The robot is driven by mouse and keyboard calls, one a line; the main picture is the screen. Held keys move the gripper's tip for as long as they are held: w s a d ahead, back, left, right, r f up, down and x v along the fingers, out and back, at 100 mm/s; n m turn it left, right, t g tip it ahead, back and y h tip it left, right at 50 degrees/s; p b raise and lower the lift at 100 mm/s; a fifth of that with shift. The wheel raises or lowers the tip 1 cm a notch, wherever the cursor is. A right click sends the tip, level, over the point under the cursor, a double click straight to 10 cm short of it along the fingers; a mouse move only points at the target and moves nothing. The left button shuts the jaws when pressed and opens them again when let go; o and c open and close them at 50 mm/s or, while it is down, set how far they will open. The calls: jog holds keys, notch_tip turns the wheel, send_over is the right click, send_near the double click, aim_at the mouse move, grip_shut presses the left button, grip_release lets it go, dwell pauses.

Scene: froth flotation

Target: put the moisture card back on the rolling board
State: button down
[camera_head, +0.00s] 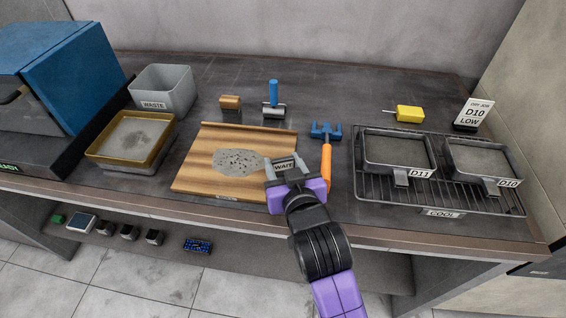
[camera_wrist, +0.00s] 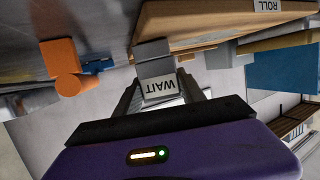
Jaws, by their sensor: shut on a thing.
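The moisture card (camera_head: 284,165) is a small grey block with a white label reading WAIT. It also shows in the wrist view (camera_wrist: 161,86), where the text is upside down. My gripper (camera_head: 284,173) is shut on it. The rolling board (camera_head: 199,164) is a wooden board with a patch of grey speckled material on it. In the wrist view its edge (camera_wrist: 205,20) carries a ROLL label. In the head view the card overlaps the board's front right part. I cannot tell whether card and board touch.
An orange-handled blue tool (camera_head: 326,160) lies right of the board. Further right, a black rack (camera_head: 380,197) holds trays D11 (camera_head: 372,178) and D10. A brown-rimmed sieve (camera_head: 96,153) and a grey waste bin (camera_head: 165,88) stand left. A blue-handled roller (camera_head: 273,94) stands behind.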

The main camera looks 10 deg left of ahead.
jog(key=shift+f, duration=0.1)
jog(key=c, duration=0.7)
grip_release()
jog(key=shift+s, duration=0.1)
jog(key=v, duration=1.2)
jog(key=shift+b, duration=0.35)
